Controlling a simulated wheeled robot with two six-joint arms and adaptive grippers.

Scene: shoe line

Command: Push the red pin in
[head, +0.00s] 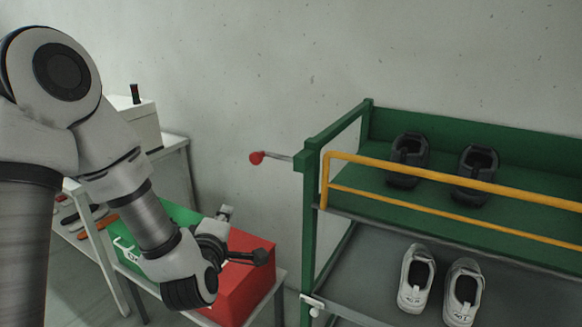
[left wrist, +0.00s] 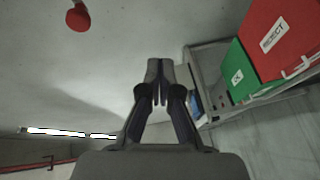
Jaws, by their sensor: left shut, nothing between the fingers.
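The red pin (head: 257,158) has a round red knob on a thin metal rod. The rod sticks out to the left from the upper corner post of the green rack. In the left wrist view the red knob (left wrist: 78,17) shows at the upper left, apart from the fingers. My left gripper (head: 262,257) is shut and empty, below the pin in the head view and in front of the red bin. Its fingers also show in the left wrist view (left wrist: 160,80), closed together. My right gripper is not in view.
The green rack (head: 309,200) holds dark shoes on its upper shelf behind a yellow rail (head: 440,187), and white shoes (head: 415,278) on the shelf below. A red bin (head: 250,290) and a green bin (head: 180,213) stand on a bench at left. Bare wall lies behind the pin.

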